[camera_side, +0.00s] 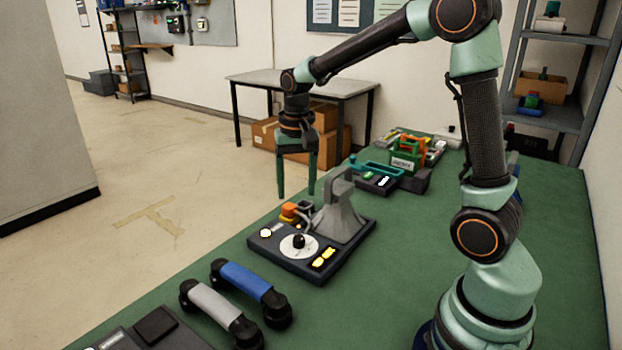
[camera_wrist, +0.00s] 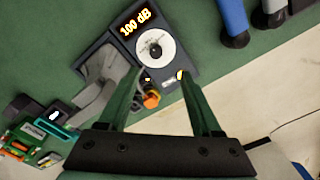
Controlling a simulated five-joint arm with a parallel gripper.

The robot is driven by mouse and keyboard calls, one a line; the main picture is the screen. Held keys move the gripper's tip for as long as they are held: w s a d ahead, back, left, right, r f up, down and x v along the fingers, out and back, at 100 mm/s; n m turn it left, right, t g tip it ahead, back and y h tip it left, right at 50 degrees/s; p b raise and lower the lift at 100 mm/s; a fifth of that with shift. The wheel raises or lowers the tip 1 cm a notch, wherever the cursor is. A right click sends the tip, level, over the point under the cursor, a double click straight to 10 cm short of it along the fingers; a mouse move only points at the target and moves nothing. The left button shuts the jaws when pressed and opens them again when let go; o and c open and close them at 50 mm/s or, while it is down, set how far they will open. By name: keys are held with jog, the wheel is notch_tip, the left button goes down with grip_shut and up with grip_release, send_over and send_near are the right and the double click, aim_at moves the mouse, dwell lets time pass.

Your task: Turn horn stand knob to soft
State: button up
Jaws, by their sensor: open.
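The horn stand (camera_side: 312,238) is a dark base on the green table, with a grey horn (camera_side: 340,212) at its back right. Its black knob (camera_side: 299,241) sits on a white round dial at the front. In the wrist view the knob (camera_wrist: 155,50) and dial lie beyond the fingertips, beside a lit display (camera_wrist: 136,22) reading 100 dB. My gripper (camera_side: 297,194) is open and empty, pointing down above the back left of the stand, apart from the knob. In the wrist view my gripper (camera_wrist: 158,76) has its two green fingers spread wide. The knob's pointer is too small to read.
A blue handset (camera_side: 243,280) and a grey handset (camera_side: 212,304) lie front left of the stand. A teal handset device (camera_side: 376,174) and a green-orange device (camera_side: 408,156) stand behind it. An orange part (camera_side: 289,210) rises at the stand's back left edge.

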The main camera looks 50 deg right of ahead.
aim_at(299, 238)
jog(key=shift+m+g, duration=0.3)
jog(key=shift+m, duration=0.2)
jog(key=f, duration=0.9)
jog(key=d+f, duration=0.1)
jog(key=f, duration=0.4)
jog(key=shift+w+d, duration=0.1)
jog(key=shift+w, duration=0.25)
grip_shut()
